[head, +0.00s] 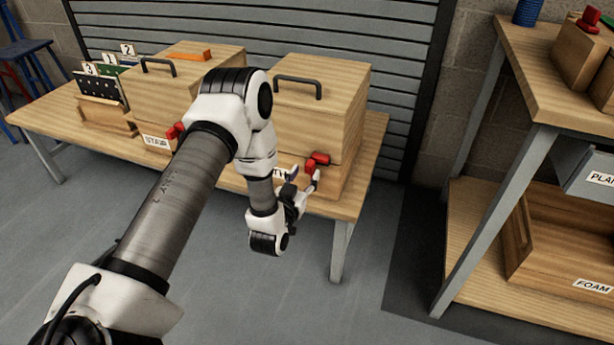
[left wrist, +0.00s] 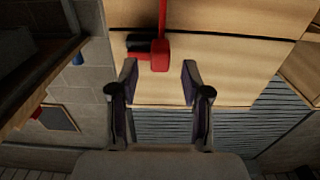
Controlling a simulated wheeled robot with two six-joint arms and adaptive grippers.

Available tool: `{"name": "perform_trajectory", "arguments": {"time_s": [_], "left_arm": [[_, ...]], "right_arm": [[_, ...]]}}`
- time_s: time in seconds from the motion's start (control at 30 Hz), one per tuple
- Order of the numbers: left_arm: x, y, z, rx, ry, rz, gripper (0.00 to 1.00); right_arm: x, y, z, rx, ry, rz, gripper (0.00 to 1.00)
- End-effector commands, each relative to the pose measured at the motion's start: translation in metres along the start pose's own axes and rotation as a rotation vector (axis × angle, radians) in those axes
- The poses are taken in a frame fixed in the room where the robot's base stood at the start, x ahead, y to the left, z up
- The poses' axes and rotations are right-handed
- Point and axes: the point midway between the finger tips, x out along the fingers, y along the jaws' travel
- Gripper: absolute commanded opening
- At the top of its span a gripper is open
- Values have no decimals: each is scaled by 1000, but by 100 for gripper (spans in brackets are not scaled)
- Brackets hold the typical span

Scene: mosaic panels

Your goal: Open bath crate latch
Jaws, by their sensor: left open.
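A wooden crate (head: 315,110) with a dark top handle stands at the right end of the bench. Its front label is mostly hidden behind my arm, so I cannot read it. A red latch (head: 318,160) sits on its front. My left gripper (head: 305,178) is open and empty, close in front of this latch. In the left wrist view the red latch (left wrist: 160,55) shows just beyond and between the open fingertips (left wrist: 158,72), with a red strip running up from it and a dark piece beside it. I cannot tell if anything touches. My right gripper is not in view.
A second crate (head: 190,80), labelled STAIR, with a red latch (head: 175,131), stands left on the bench (head: 60,105), near a rack of numbered panels (head: 100,92). A shelf unit (head: 490,195) with bins stands right. Floor is clear between.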

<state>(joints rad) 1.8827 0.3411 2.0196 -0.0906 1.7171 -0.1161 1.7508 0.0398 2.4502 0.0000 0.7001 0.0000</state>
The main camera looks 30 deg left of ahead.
Motion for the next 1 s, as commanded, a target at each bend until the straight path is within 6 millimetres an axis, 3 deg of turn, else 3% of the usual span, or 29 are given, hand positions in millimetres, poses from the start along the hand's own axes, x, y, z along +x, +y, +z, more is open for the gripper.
{"name": "perform_trajectory", "arguments": {"time_s": [0.13, 0.4, 0.53, 0.57, 1.0], "left_arm": [[19, 0, 1, 0, 1, 0, 48], [23, 0, 0, 0, -2, 0, 48], [23, 0, 1, 0, -2, 0, 2], [23, 0, 1, 0, -2, 0, 0], [33, 2, 2, -39, -1, 0, 0]], "right_arm": [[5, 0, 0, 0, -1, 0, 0], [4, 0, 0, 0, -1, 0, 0], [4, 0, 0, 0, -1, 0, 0], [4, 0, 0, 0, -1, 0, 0], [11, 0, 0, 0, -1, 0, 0]]}}
